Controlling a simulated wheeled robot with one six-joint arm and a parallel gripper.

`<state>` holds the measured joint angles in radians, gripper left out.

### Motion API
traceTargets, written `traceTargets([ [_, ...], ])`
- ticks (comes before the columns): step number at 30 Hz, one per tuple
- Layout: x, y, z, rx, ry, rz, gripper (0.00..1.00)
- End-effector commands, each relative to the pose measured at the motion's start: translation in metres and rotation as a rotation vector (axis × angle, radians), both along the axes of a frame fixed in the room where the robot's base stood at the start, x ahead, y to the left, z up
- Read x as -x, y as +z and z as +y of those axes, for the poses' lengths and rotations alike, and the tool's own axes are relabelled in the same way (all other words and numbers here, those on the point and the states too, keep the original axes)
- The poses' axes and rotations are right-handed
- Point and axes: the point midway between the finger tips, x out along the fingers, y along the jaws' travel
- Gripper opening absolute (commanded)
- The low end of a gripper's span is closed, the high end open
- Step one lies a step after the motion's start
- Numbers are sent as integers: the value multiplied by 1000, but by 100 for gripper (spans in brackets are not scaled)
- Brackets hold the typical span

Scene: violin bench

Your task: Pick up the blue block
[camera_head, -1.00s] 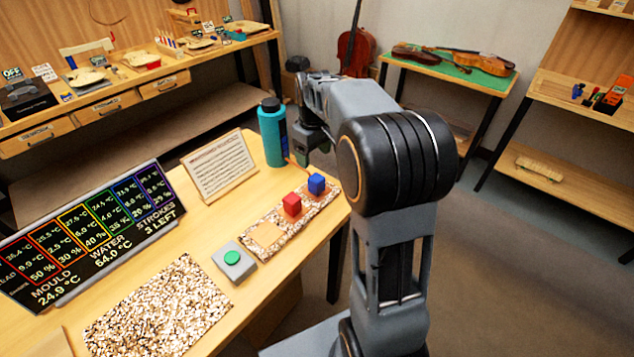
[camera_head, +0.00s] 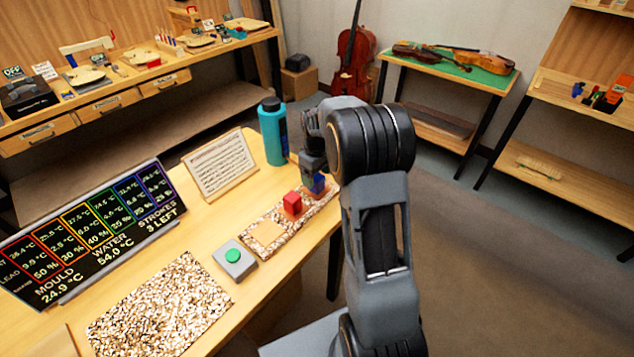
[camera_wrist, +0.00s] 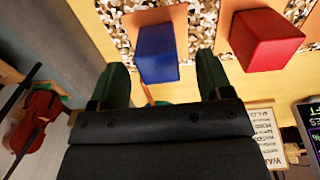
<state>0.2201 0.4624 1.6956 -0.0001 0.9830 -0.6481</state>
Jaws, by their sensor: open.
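The blue block (camera_head: 316,186) stands at the right end of a speckled strip (camera_head: 279,222) on the bench. In the wrist view the blue block (camera_wrist: 157,54) lies between the two open fingers of my gripper (camera_wrist: 160,82), with a gap visible on each side. In the head view my gripper (camera_head: 314,176) is right over the blue block and hides part of it. Whether the fingers touch the block cannot be told.
A red block (camera_head: 291,204) stands close beside the blue one; it also shows in the wrist view (camera_wrist: 264,40). A teal bottle (camera_head: 272,133) and a text card (camera_head: 219,165) stand behind. A green button box (camera_head: 234,259) and a display panel (camera_head: 90,230) are to the left.

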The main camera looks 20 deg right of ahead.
Motion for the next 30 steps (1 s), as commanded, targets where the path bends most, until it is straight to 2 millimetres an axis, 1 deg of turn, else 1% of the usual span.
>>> traceTargets([
  [4, -2, -21, -1, -1, 0, 4, 72],
  [9, -2, -35, -1, -1, 0, 3, 72],
  [18, -2, -38, 0, 0, 1, 0, 71],
  [30, -2, -37, 0, 0, 1, 0, 33],
])
